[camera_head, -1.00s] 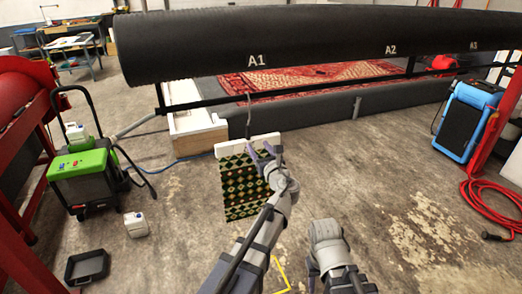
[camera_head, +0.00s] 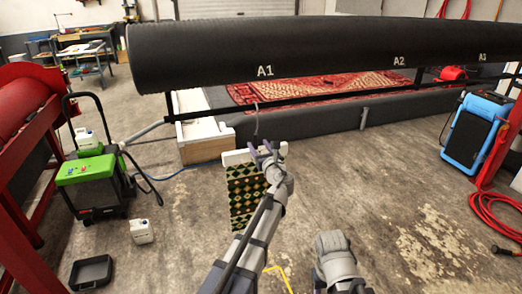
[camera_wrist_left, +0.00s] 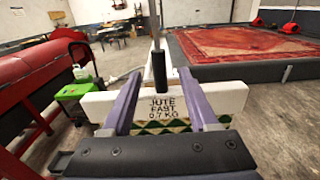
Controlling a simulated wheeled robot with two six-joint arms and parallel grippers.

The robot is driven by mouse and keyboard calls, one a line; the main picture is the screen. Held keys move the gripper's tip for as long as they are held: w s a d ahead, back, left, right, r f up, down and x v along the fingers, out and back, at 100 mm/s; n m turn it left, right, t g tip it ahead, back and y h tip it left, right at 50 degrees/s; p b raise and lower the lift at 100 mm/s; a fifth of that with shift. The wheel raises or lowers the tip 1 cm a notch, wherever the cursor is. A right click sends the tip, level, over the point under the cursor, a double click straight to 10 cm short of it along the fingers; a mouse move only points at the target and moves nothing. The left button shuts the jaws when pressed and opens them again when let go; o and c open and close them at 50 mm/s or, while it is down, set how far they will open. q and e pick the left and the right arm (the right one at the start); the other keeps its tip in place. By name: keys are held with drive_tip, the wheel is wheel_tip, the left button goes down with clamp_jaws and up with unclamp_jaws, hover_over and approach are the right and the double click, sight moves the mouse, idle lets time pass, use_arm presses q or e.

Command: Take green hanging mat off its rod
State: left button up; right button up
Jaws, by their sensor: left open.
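The green hanging mat (camera_head: 243,203), with a dark and yellow diamond pattern, hangs below a white bar (camera_head: 232,158). In the left wrist view the white bar (camera_wrist_left: 232,98) carries the label "JUTE FAST 0.7 KG", with a strip of the mat (camera_wrist_left: 160,127) under it. A thin upright piece with a thick black lower end (camera_wrist_left: 159,68) rises above the label. My left gripper (camera_head: 268,150) is at the bar, open, its two purple-grey fingers either side of the label in the wrist view (camera_wrist_left: 158,88). Contact cannot be told. My right gripper is not in view; only part of that arm shows.
A long black roller (camera_head: 330,52) marked A1 to A3 spans the back, above a red rug (camera_head: 310,88). A green machine (camera_head: 88,170), a white canister (camera_head: 141,231) and a black tray (camera_head: 91,272) stand left. A blue unit (camera_head: 476,130) and red hose stand right.

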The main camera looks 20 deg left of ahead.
sight(256, 132)
use_arm(q)
drive_tip(key=shift+x, duration=1.85)
clamp_jaws()
drive_tip(key=shift+r, duration=0.1)
idle(0.4)
drive_tip(key=shift+r+p, duration=2.15)
drive_tip(key=shift+p, duration=0.1)
